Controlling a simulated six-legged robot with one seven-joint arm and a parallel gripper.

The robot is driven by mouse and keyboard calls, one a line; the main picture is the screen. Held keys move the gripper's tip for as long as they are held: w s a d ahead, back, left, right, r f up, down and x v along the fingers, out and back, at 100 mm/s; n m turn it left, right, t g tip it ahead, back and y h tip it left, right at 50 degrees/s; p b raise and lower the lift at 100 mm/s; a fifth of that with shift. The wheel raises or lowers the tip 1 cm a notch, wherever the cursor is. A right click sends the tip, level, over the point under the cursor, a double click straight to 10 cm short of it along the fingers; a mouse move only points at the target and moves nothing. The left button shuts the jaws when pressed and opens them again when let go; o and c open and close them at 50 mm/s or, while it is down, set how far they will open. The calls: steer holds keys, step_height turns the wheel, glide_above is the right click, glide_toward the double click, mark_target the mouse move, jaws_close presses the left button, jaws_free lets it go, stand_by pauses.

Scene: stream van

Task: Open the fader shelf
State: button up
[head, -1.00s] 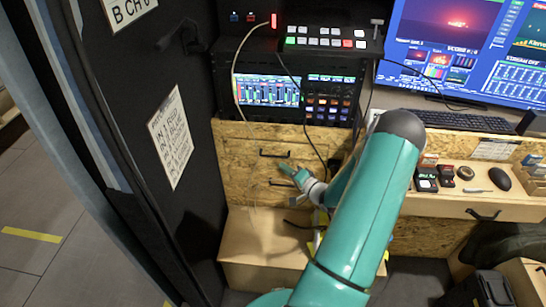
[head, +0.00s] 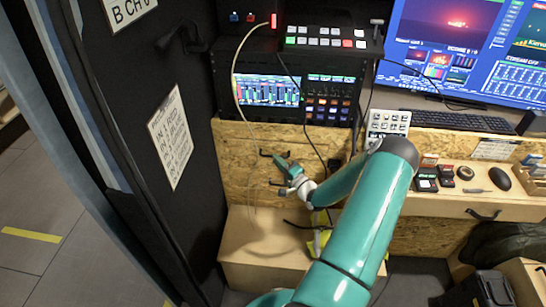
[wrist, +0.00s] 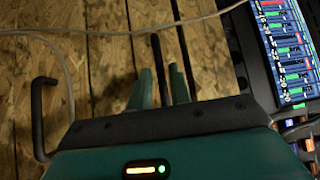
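The chipboard front (head: 235,150) below the mixer rack has two black bar handles, an upper one (head: 265,153) and a lower one (head: 277,184). I cannot read which belongs to the fader shelf. Both fronts look flush. My gripper (head: 279,160) is at the upper handle, overlapping its right part. In the wrist view, the teal fingers of my gripper (wrist: 162,75) stand apart, with a dark bar (wrist: 157,62), apparently the upper handle, between their tips. Contact is unclear. Another black handle (wrist: 37,115) shows at the left of the wrist view.
The mixer rack (head: 225,95) stands directly above the front. A pale cable (head: 237,85) hangs over it, and a black cable (head: 300,105) hangs near my wrist. A wooden box (head: 250,250) sits below. A black door panel (head: 130,100) is on the left.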

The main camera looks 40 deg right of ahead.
steer(key=shift+w+d+r, duration=0.1)
steer(key=shift+w+r, duration=0.05)
steer(key=shift+w, duration=0.75)
steer(key=shift+w+d+r, duration=0.1)
steer(key=shift+w, duration=0.8)
steer(key=shift+c, duration=0.4)
jaws_close()
steer(key=shift+s+a, duration=0.1)
